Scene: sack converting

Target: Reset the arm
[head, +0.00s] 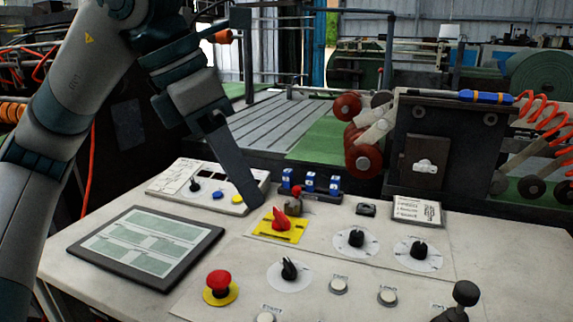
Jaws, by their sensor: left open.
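My left arm comes in from the left and bends down over the control desk (130,212). My left gripper (250,200) points down, with its dark finger close to the small panel with a yellow button and left of the red switch on its yellow plate (281,224). It appears empty. I cannot tell whether the fingertip touches the desk. My right gripper is not in view.
A framed tablet (147,243) lies at the desk's left. A red mushroom button (219,282), black knobs (356,238) and a joystick (464,296) stand on the desk. Machinery with red rollers (362,160) stands behind. Free air lies above the desk's right half.

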